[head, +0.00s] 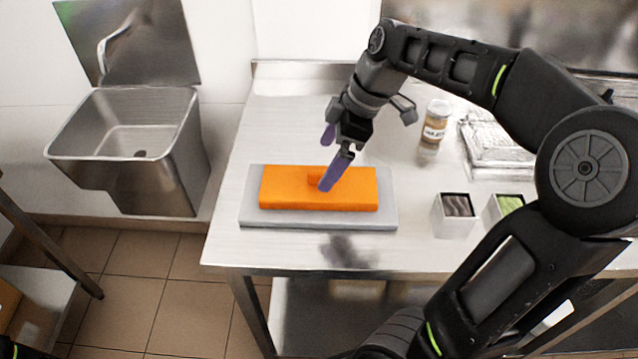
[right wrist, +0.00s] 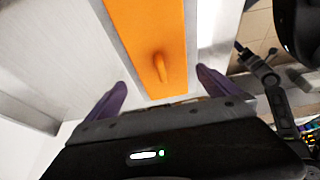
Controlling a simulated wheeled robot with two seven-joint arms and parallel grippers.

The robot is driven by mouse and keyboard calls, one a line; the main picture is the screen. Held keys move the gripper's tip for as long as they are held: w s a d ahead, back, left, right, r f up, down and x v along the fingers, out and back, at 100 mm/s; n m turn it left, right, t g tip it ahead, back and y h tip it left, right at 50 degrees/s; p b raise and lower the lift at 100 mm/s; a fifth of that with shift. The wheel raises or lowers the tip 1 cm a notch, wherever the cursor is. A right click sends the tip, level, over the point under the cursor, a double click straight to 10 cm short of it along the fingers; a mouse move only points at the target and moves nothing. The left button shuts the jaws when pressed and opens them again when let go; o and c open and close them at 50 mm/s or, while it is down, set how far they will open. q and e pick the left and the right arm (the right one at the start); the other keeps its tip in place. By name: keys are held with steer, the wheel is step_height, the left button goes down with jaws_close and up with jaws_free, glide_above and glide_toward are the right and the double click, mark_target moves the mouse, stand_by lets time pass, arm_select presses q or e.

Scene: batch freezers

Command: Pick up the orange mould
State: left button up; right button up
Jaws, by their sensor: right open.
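The orange mould (head: 283,190) is a flat rectangular block with a small raised grip on top. It lies flat on a pale grey slab (head: 247,213) on the steel table. My right gripper (head: 329,158) is open above the mould, one purple finger overlapping the raised grip in the head view. In the right wrist view, the mould (right wrist: 150,35) runs up the picture, and its grip lies between the two spread fingers (right wrist: 160,82). The gripper appears empty and apart from the mould. My left gripper is not in view.
A labelled jar (head: 435,121) stands right of my gripper at the back. Two small square containers, one dark-filled (head: 453,227) and one green-filled (head: 497,210), stand right of the slab. A steel sink (head: 130,150) is at the left. The table left of the slab is clear.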

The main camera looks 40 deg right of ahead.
mark_target(318, 170)
steer(key=shift+p+x, duration=0.6)
steer(key=shift+x, duration=2.05)
steer(key=shift+s, duration=0.15)
steer(key=shift+c, duration=0.2)
steer(key=c, duration=1.1)
steer(key=shift+r, duration=0.6)
step_height(318, 170, up, 9)
steer(key=shift+b, duration=0.4)
